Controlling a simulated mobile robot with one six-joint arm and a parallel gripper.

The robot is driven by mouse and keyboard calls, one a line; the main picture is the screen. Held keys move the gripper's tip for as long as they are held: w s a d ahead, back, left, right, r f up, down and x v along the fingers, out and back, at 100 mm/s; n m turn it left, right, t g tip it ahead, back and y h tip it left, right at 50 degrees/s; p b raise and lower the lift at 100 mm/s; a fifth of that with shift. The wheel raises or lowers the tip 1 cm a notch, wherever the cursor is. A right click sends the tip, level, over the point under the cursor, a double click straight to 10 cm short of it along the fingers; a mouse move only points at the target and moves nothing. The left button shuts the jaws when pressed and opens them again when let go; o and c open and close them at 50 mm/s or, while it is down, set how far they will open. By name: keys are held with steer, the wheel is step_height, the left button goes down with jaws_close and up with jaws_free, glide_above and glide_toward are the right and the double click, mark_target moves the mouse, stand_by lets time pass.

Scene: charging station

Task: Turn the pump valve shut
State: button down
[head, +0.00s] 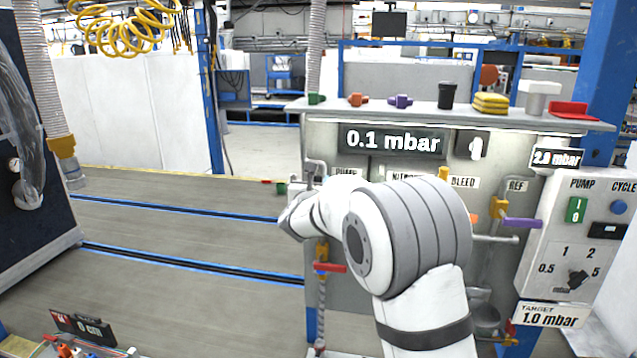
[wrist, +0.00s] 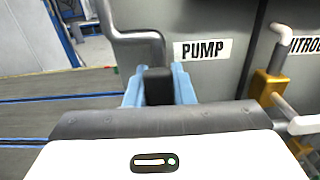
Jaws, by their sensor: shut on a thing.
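The pump line shows in the wrist view as a grey bent pipe (wrist: 140,38) beside the PUMP label (wrist: 203,49). My gripper (wrist: 158,82) has its pale blue fingers closed on a dark upright block (wrist: 157,87), which looks like the pump valve's handle. The block stands just below the bent pipe; the valve body and the handle's angle are hidden behind my gripper. In the head view my white arm covers the gripper and most of the pump valve. The panel display (head: 393,141) reads 0.1 mbar.
A purple-handled valve (head: 522,222) is at the right, and a red-handled valve (head: 330,267) is below my wrist. A yellow-bodied valve (wrist: 268,85) is close to my gripper's right. The shelf (head: 575,122) above holds loose items.

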steer(key=shift+f+b, duration=0.1)
steer(key=shift+b, duration=0.2)
steer(key=s+d+f+m+b, duration=0.1)
steer(key=d+f+m+b, duration=0.5)
steer(key=m+b, duration=1.2)
steer(key=b, duration=1.5)
steer(key=shift+s+b, duration=0.1)
steer(key=shift+b, duration=0.2)
steer(key=c, duration=1.2)
jaws_free()
steer(key=shift+c, duration=0.2)
